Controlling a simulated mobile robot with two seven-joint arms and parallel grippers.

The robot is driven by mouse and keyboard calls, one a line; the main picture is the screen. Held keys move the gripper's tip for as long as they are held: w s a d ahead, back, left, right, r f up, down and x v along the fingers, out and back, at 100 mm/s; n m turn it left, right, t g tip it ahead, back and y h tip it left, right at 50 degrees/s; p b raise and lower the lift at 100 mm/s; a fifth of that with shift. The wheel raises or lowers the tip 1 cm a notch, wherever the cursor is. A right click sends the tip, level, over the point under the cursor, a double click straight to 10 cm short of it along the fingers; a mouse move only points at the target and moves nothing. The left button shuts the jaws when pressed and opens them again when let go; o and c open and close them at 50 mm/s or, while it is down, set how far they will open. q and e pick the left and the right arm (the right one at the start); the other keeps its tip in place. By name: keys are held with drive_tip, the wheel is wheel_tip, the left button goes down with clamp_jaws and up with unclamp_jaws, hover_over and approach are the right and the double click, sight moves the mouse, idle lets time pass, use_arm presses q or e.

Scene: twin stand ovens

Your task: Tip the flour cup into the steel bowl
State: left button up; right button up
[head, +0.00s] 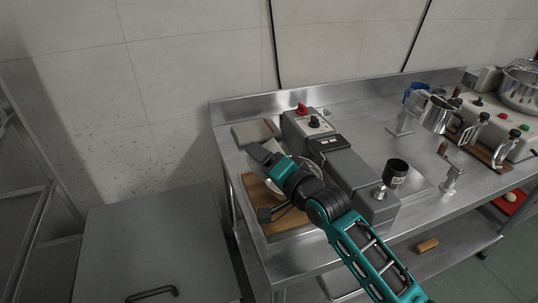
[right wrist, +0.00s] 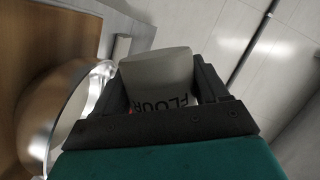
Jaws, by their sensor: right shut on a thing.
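My right gripper (head: 264,156) is over the left end of the steel table, above the wooden board. It is shut on the flour cup, a pale grey cup (right wrist: 158,68) with FLOUR lettering, seen between the two dark fingers in the right wrist view. The cup's mouth and contents are hidden, and I cannot tell exactly how far it is tilted. The steel bowl (right wrist: 70,115) is beside the cup at the left of the right wrist view. In the head view, the bowl (head: 312,164) is partly hidden behind my right gripper. My left gripper is not in view.
The wooden board (head: 258,190) lies at the table's left end. A grey machine (head: 350,170) with a red knob stands right beside it. A dark cup (head: 396,172), steel jugs (head: 436,115) and a pot (head: 520,88) are farther right. A grey cabinet (head: 150,240) is at left.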

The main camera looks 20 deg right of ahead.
sight(275, 143)
drive_tip(key=r+n+h+p, duration=0.1)
drive_tip(key=n+p, duration=0.1)
drive_tip(key=p, duration=0.2)
drive_tip(key=shift+d+n+g+h+b, duration=0.1)
drive_tip(key=shift+n+g+h+b, duration=0.2)
drive_tip(key=shift+n, duration=0.7)
drive_tip(key=shift+w+d+r+n+h, duration=0.15)
drive_tip(key=shift+r+n+h, duration=0.2)
drive_tip(key=shift+n, duration=0.35)
drive_tip(key=r+n+h, duration=0.1)
drive_tip(key=d+r+n, duration=0.1)
drive_tip(key=r+n, duration=0.1)
drive_tip(key=shift+d+h, duration=0.2)
drive_tip(key=shift+h, duration=0.15)
drive_tip(key=shift+d+r+n, duration=0.15)
drive_tip(key=shift+n, duration=0.25)
